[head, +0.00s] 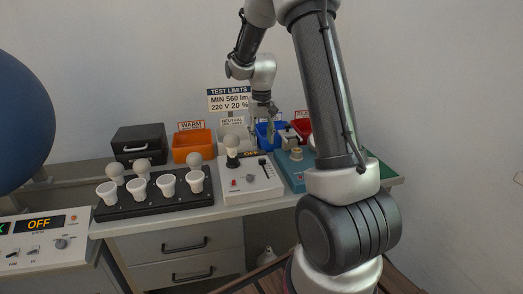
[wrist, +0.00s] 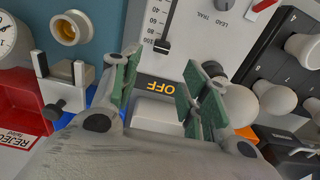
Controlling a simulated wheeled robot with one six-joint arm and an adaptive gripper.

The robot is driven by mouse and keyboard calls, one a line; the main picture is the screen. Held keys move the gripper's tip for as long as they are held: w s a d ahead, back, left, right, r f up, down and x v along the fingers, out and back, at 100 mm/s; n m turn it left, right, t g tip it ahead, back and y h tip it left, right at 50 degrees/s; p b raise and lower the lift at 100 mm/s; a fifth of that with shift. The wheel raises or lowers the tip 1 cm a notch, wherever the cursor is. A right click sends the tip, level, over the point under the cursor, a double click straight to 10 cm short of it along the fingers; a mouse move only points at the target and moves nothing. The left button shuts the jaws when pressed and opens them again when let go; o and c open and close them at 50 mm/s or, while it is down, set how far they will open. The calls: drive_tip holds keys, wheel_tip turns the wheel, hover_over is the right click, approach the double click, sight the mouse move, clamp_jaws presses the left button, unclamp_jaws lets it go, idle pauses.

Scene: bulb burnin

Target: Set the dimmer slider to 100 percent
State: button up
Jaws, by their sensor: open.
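The dimmer slider (wrist: 162,46) is a black knob in a dark slot on a pale panel, beside a printed scale. The knob sits at the end of the slot next to the 100 mark. In the head view the slider (head: 263,162) is small, on the top of the white test unit (head: 250,187). My gripper (wrist: 160,80) is open and empty, its green-padded fingers apart on either side of the OFF display (wrist: 158,87). In the wrist view the knob lies just beyond the fingertips, and no contact shows. In the head view my gripper (head: 268,125) hangs above the back of the unit.
A bulb (head: 232,142) stands on the unit left of the slider. A black rack (head: 155,202) of bulbs and white cups is to the left. Orange (head: 192,145), blue (head: 262,130) and red bins stand behind.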

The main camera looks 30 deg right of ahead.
drive_tip(key=shift+r, duration=1.9)
drive_tip(key=s+a+r+n+t, duration=0.1)
drive_tip(key=s+r, duration=0.3)
drive_tip(key=s, duration=0.5)
drive_tip(key=s+a+r+n+t, duration=0.1)
drive_tip(key=s+a+r+t, duration=0.1)
drive_tip(key=s, duration=0.8)
drive_tip(key=s+a+r+n+t, duration=0.1)
drive_tip(key=s+a+r, duration=0.2)
drive_tip(key=s+r, duration=0.3)
drive_tip(key=shift+s+a, duration=0.25)
drive_tip(key=shift+s, duration=1.9)
